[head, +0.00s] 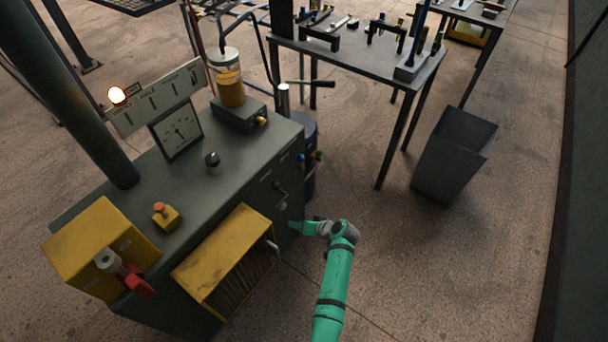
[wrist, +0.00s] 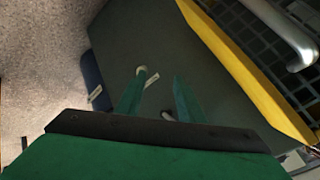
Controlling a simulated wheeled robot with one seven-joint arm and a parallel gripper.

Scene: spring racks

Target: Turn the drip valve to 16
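I cannot tell for sure which part is the drip valve, and I cannot read a setting of 16. A small orange knob (head: 261,121) sits on the dark base under a glass cylinder of amber liquid (head: 230,85). Dark control knobs (head: 279,187) are on the cabinet's right face. My gripper (head: 294,226) is low beside that face. In the wrist view my gripper (wrist: 161,78) has its two green fingers apart, pointing at the dark panel. A small pale round part (wrist: 141,70) and a white label (wrist: 152,80) show near the left finger; most of the part is hidden.
The grey cabinet (head: 235,165) carries a dial gauge (head: 177,129). A yellow cage with a metal handle (head: 225,260) juts from its front, close to my gripper. A blue drum (head: 310,140) stands behind. A workbench (head: 350,62) and grey bin (head: 455,155) stand right; floor between is clear.

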